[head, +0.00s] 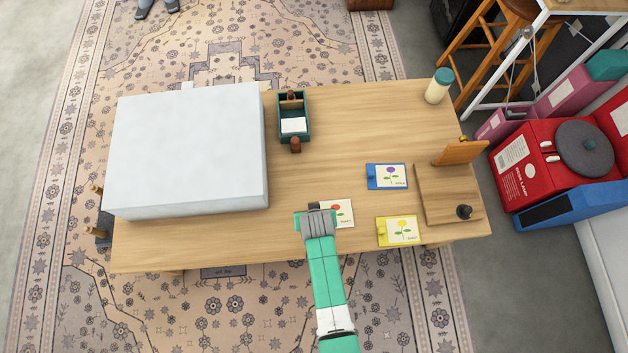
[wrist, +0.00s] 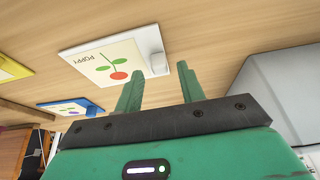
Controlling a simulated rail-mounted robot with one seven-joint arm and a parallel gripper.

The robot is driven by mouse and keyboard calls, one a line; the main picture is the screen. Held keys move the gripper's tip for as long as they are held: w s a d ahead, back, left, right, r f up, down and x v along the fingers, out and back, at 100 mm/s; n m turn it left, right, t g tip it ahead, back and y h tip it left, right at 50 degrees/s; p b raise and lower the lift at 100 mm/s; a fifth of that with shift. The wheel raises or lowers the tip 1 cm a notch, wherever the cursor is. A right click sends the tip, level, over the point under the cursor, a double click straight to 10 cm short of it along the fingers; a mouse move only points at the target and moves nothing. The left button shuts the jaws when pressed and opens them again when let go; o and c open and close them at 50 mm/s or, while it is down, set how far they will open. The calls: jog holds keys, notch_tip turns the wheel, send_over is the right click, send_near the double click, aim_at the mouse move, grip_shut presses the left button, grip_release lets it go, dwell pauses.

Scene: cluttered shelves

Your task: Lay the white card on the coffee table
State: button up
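The white card (head: 341,212), with a red poppy picture and the word POPPY, lies on the coffee table (head: 345,130) near its front edge. In the wrist view the card (wrist: 105,62) shows a small white knob at its right end. My gripper (head: 316,207) is just left of the card in the head view and covers its left end. In the wrist view my gripper (wrist: 161,74) is open, its two green fingers apart. The knob shows between and just beyond the fingertips, and neither finger appears closed on it.
A blue-edged card (head: 372,184) and a yellow-edged card (head: 383,238) lie to the right. A large white box (head: 185,150) fills the table's left side. A teal caddy (head: 281,125), a wooden stand (head: 440,200) and a cream bottle (head: 436,92) stand on the table. The middle is clear.

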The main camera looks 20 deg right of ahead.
jog(key=p+v, duration=0.5)
jog(key=v, duration=0.6)
jog(key=w+a+r+t, duration=0.1)
jog(key=w+r+t, duration=0.35)
jog(key=r, duration=0.85)
jog(key=w+r+n+t, duration=0.1)
jog(key=w+r+t, duration=0.1)
jog(key=w+r, duration=0.75)
jog(key=w+a+r+t, duration=0.1)
jog(key=w+r+t, duration=0.2)
jog(key=r, duration=1.2)
notch_tip(320, 180, up, 20)
jog(key=s+a+t, duration=0.2)
jog(key=a+t, duration=0.1)
jog(key=t, duration=0.2)
jog(key=s+a+r+t, duration=0.1)
jog(key=s+r+t, duration=0.2)
jog(key=s+r, duration=0.3)
jog(key=s+a+r+n+t, duration=0.1)
jog(key=s+a+r+t, duration=0.1)
jog(key=s+r, duration=0.5)
notch_tip(320, 180, up, 7)
jog(key=shift+f+n+t+y, duration=0.1)
jog(key=shift+n+t+y, duration=0.25)
jog(key=shift+t, duration=0.2)
